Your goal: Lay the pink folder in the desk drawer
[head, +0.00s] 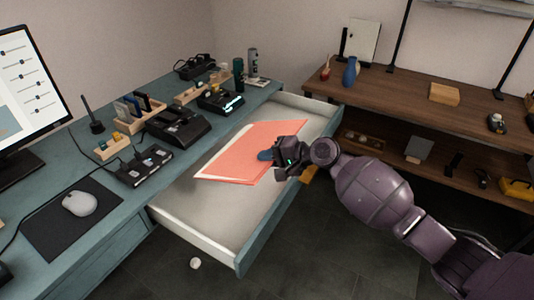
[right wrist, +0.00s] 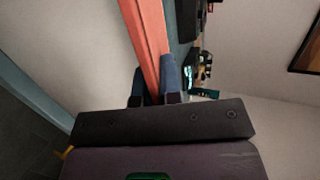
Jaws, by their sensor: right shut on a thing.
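The pink folder (head: 245,150) is over the open desk drawer (head: 215,217), within its outline in the head view. A pale edge shows along its left side. My right gripper (head: 268,156) is shut on the folder's right edge. In the right wrist view the folder (right wrist: 149,40) runs edge-on between the two fingers (right wrist: 153,85). I cannot tell whether the folder's far side touches the drawer floor. The drawer is pulled well out and its visible floor is empty. My left gripper is not in view.
The teal desk (head: 52,237) carries a monitor (head: 30,90), a mouse (head: 80,203), black devices (head: 178,129) and wooden organizers along the drawer's left. A wooden shelf unit (head: 405,92) stands at the right. A small white round object (head: 195,263) lies on the dark floor.

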